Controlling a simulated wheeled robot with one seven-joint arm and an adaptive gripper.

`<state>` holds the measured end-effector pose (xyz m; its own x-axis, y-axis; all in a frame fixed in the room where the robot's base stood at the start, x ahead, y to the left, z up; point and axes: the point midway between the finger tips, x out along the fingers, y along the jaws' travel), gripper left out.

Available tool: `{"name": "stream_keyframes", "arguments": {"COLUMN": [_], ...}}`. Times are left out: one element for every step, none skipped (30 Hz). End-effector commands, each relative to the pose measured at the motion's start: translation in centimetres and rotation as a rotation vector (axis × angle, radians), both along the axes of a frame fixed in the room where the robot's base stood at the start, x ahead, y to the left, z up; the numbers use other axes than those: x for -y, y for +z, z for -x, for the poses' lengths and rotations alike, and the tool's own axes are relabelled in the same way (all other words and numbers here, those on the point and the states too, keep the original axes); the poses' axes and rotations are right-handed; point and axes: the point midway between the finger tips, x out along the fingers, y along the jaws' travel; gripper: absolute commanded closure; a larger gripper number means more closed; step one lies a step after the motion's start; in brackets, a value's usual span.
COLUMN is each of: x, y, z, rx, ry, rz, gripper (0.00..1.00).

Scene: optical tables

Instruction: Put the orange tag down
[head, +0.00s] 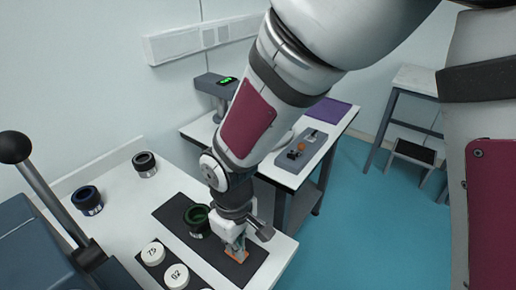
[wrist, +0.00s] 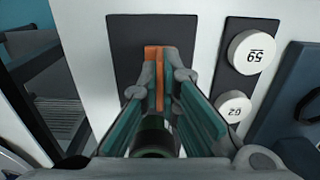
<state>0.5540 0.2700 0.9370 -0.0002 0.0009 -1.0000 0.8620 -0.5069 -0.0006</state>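The orange tag (wrist: 152,62) is between the tips of my gripper (wrist: 155,85) in the wrist view, with both fingers closed against it. In the head view the tag (head: 237,255) shows below my gripper (head: 236,244), low over the dark mat (head: 172,209) near its right end. I cannot tell whether the tag touches the mat. The mat also shows beyond the tag in the wrist view (wrist: 123,33).
A dark cylinder with a green ring (head: 197,218) stands on the mat, close left of my gripper. White numbered discs (head: 153,253) lie on a dark strip in front. Blue-ringed (head: 88,200) and black (head: 145,164) cylinders stand at the back left. A lever (head: 45,190) rises at left.

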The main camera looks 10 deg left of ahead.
Motion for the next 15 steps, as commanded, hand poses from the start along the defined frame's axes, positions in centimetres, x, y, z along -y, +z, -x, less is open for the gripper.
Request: {"name": "stream_keyframes", "arguments": {"x": [-0.1, -0.1, -0.1, -0.1, -0.1, -0.1, -0.1, -0.1, 0.0, 0.0, 0.0, 0.0, -0.1, 0.0, -0.1], "y": [0.0, -0.1, -0.1, -0.1, -0.2, -0.4, -0.7, -1.0, -1.5, -1.9, -2.4, -2.9, -3.3, -3.5, -3.6], "z": [-0.6, -0.8, -1.0, -1.1, -1.2, -1.2, -1.2, -1.2, -1.2, -1.1, -1.1, -1.1, -1.1, -1.1, -1.2], "rx": [0.000, 0.000, -0.001, -0.001, -0.001, -0.001, -0.002, -0.002, -0.003, -0.004, -0.004, -0.004, -0.004, -0.003, -0.001], "ry": [-0.001, 0.000, 0.000, 0.000, 0.000, 0.001, 0.001, 0.001, 0.001, 0.001, 0.001, 0.000, 0.000, 0.000, 0.000], "rz": [0.000, 0.000, 0.001, 0.001, 0.002, 0.002, 0.001, 0.002, 0.003, 0.003, 0.003, 0.003, 0.002, 0.003, 0.002], "gripper": [1.00, 1.00, 1.00, 1.00, 1.00, 1.00, 1.00, 1.00, 1.00, 1.00, 1.00, 1.00, 1.00, 1.00, 1.00]}}
